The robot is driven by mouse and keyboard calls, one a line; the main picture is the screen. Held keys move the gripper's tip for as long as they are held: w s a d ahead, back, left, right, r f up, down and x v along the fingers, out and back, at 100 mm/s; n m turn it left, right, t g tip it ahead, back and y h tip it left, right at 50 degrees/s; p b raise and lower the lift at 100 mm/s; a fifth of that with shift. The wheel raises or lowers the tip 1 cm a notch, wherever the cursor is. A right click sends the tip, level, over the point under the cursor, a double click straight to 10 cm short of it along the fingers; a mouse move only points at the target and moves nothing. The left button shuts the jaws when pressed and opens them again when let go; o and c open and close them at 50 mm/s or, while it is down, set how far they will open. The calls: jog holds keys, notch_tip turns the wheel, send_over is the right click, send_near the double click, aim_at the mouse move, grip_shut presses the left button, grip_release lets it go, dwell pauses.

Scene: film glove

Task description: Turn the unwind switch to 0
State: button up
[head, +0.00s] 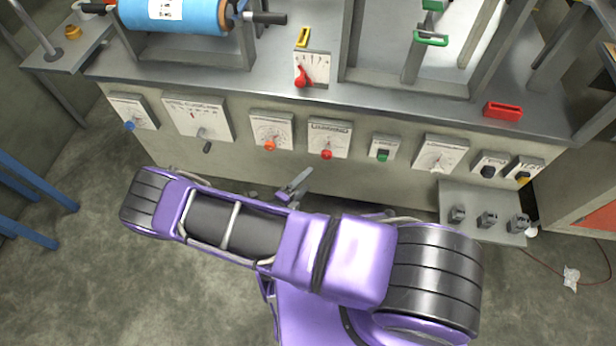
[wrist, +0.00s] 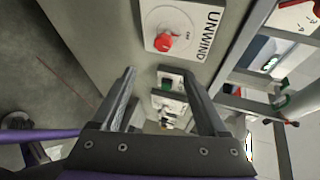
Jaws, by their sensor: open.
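The unwind switch is a red knob (head: 327,154) on a white dial plate (head: 330,136) on the front of the machine. In the wrist view the red knob (wrist: 165,42) sits on its plate (wrist: 185,18), beside the word UNWIND. The dial marks are too small to tell the knob's setting. My gripper (head: 296,185) is in front of the machine, lower and a little left of the knob in the head view. In the wrist view its fingers (wrist: 158,73) are apart and empty, and the knob lies beyond their tips, not touched.
An orange-knob dial (head: 270,131) is left of the switch and a small green-knob plate (head: 384,149) is right. A shelf (head: 482,211) juts out at right. Blue bars (head: 35,185) stand at left.

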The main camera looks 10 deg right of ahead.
jog(key=s+a, duration=0.5)
jog(key=s, duration=0.1)
jog(key=shift+r+b, duration=0.15)
jog(key=shift+b, duration=0.25)
jog(key=shift+w, duration=0.1)
dwell(0.7)
